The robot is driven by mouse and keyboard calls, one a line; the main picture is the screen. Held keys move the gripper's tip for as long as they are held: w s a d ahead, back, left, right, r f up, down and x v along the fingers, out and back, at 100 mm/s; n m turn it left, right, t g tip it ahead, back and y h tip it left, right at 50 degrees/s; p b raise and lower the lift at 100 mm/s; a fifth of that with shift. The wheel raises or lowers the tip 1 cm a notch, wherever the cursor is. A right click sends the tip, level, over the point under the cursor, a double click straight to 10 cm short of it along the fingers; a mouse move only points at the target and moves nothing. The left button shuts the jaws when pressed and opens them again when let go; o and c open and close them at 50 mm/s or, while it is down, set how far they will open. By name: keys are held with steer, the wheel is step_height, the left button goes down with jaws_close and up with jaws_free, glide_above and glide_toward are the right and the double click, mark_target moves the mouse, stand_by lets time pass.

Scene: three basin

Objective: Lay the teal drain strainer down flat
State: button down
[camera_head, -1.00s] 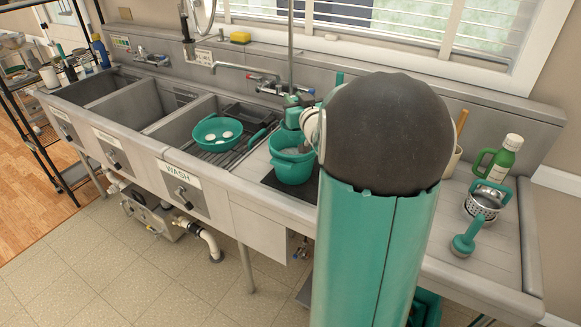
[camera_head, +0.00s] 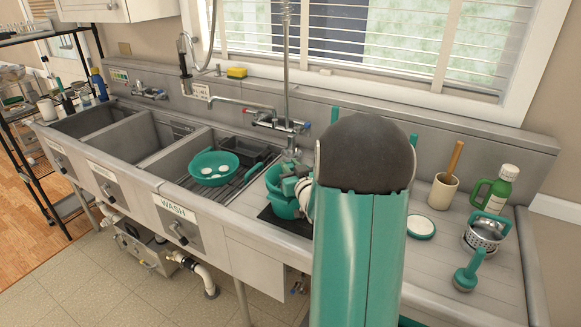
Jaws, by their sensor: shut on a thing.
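My gripper (camera_head: 288,188) is at the teal pot (camera_head: 284,208) on the dark mat, largely hidden by the pot and my own arm. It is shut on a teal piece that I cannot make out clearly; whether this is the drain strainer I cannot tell. A teal piece with a round base and upright stem (camera_head: 467,275) stands on the right counter, apart from my gripper. A metal perforated basket with a teal handle (camera_head: 483,234) stands behind it.
A teal pan (camera_head: 213,168) with white round things sits in the wash sink (camera_head: 176,165). A faucet (camera_head: 262,115) rises behind the mat.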

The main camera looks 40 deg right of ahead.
steer(key=shift+w, duration=0.1)
steer(key=shift+f, duration=0.1)
steer(key=shift+f, duration=0.55)
steer(key=c, duration=1.3)
jaws_free()
steer(key=shift+f, duration=0.15)
steer(key=shift+o, duration=0.2)
